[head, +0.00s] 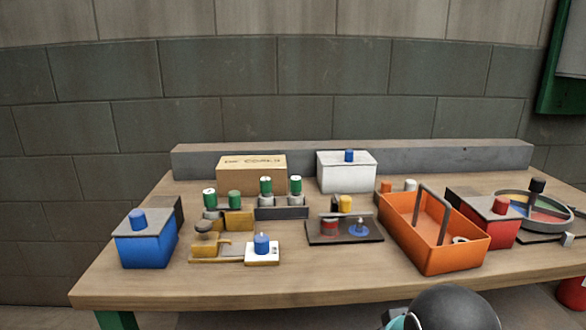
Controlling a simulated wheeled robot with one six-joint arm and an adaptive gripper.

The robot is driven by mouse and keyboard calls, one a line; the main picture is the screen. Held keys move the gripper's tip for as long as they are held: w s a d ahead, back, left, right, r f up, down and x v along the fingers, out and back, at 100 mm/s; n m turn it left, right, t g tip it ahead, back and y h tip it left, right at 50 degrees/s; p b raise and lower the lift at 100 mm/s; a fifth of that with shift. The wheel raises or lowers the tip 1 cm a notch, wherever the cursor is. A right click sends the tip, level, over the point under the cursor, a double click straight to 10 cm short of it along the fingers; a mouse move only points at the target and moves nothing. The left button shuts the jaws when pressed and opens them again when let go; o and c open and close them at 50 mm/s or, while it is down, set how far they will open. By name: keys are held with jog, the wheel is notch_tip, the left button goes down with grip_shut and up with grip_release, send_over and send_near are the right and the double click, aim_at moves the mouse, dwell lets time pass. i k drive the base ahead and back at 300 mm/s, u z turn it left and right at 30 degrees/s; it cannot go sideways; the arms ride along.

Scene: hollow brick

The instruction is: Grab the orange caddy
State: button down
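The orange caddy (443,257) stands upright on the right half of the wooden table in the head view. It is an open, long box with a dark grey hoop handle (447,222) standing up across it. A small pale ring-like item (461,240) shows inside near its right end. The rest of its inside is partly hidden by its front walls. My gripper is not in view. A dark rounded part with a teal edge shows at the bottom of the picture, below the caddy and apart from it.
A red box (502,232) stands close at the caddy's right, and a dark tray (345,240) with small parts at its left. A white box (346,176) and a grey ledge (420,159) are behind. The table front (330,277) is clear.

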aim_at(423, 223)
jog(key=u, duration=1.65)
jog(key=k, duration=0.8)
jog(key=z, duration=1.1)
